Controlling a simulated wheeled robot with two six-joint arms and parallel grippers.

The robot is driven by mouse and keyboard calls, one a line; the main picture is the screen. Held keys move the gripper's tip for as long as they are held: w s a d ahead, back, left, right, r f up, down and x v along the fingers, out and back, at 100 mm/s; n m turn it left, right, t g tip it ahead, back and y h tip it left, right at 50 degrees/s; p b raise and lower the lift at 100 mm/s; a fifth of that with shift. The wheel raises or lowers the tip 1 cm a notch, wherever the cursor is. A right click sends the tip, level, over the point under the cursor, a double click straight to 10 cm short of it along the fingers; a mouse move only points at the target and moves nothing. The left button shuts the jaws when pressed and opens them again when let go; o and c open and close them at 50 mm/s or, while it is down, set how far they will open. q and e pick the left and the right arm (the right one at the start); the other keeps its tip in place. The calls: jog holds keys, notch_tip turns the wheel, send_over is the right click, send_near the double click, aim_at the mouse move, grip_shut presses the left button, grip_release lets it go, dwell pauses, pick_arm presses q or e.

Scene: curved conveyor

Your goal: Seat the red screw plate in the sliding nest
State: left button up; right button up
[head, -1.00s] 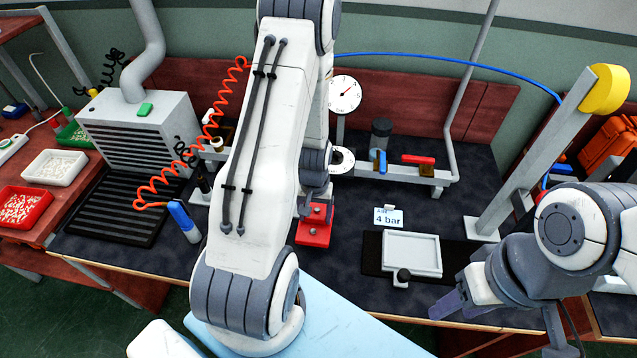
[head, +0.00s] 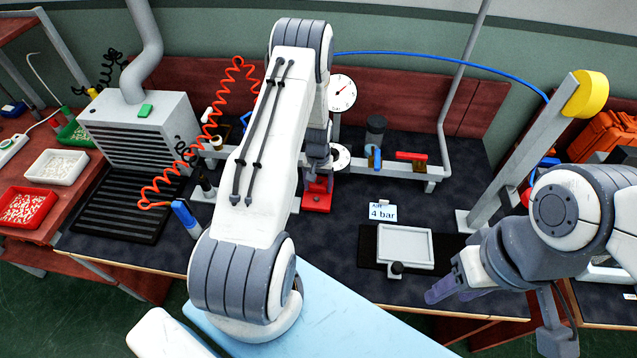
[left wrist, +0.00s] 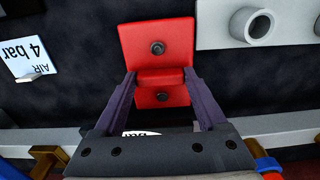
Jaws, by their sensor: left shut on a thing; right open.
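The red screw plate (head: 317,201) has a raised rib and two dark screws, seen best in the left wrist view (left wrist: 157,28). My left gripper (left wrist: 160,76) is shut on its rib, one finger on each side. In the head view, my left gripper (head: 318,178) and the plate are over the dark bench, partly hidden by my arm. Whether the plate touches the bench is unclear. A pale rectangular tray with a dark knob, seemingly the sliding nest (head: 430,264), lies right of the plate on a black strip and looks empty. My right gripper (head: 442,291) is open and empty near the front edge.
An "AIR 4 bar" label (head: 383,213) stands between plate and tray. A grey rail (head: 385,170) with valves and a gauge (head: 342,92) runs behind. A grey block with a tube (left wrist: 220,22) is near the plate. A grey post (head: 517,160) rises at right.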

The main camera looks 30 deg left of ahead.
pick_arm(q)
jog(key=shift+f, duration=0.15)
jog(key=o, duration=1.2)
jog(key=shift+f, duration=0.1)
jog(key=o, duration=0.3)
jog(key=shift+o, duration=0.2)
